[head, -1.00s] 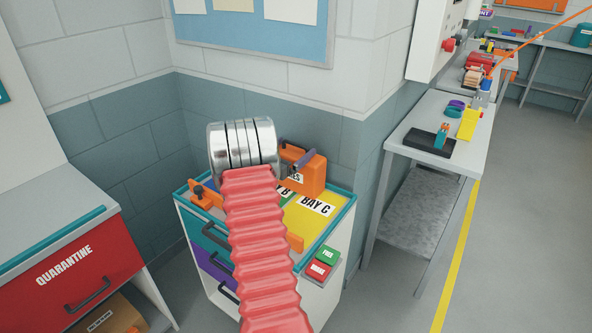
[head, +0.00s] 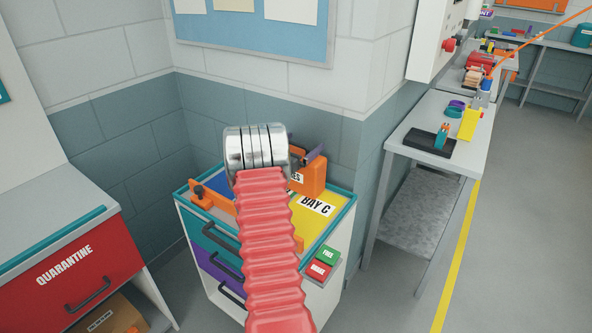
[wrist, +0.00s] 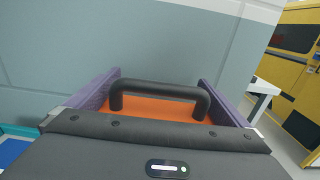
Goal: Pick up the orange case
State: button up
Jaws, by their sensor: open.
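The orange case (head: 316,178) stands upright at the back of the drawer cabinet's top, partly hidden by my arm in the head view. In the wrist view its orange top (wrist: 165,108) and black handle (wrist: 160,88) lie straight ahead. My gripper (wrist: 160,84) is open, with one purple finger on each side of the handle. The handle appears between the fingers, with a gap at each side. In the head view one purple finger (head: 317,151) shows just above the case; the rest is hidden behind my arm.
A wall stands close behind. A red QUARANTINE drawer unit (head: 90,262) is at left, a grey bench (head: 425,170) at right.

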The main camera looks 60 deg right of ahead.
dwell(0.3)
jog(key=c, duration=1.8)
jog(key=shift+r, duration=0.1)
jog(key=shift+c, duration=0.3)
